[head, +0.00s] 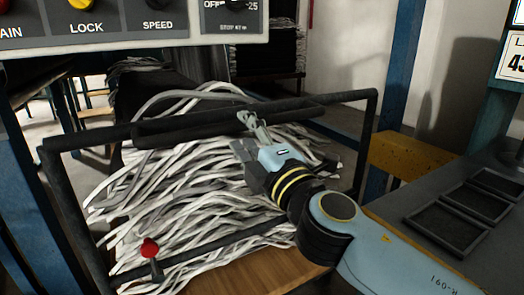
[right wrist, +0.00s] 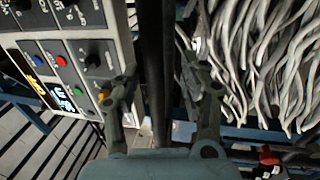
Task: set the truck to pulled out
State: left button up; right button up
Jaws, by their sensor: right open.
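The truck (head: 72,215) is a dark-framed cart heaped with pale grey strips (head: 200,185), in the middle of the head view. A dark handle bar (head: 190,128) runs across its top. My right gripper (head: 250,122) is at this bar, over its middle. In the right wrist view the dark bar (right wrist: 155,45) runs up and down between the two spread fingers of the gripper (right wrist: 162,82). The fingers stand open, and I see no firm contact with the bar. The strips (right wrist: 265,60) also show there. My left gripper is not in view.
A control panel (head: 125,25) hangs at the upper left. A red knob on a lever (head: 150,248) stands at the cart's lower front. A grey table (head: 395,195) with shallow black trays is at right, near a yellow piece (head: 410,157) and a blue post (head: 398,90).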

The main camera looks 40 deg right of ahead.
jog(key=v, duration=0.7)
jog(key=shift+s, duration=0.15)
jog(key=shift+a, duration=0.1)
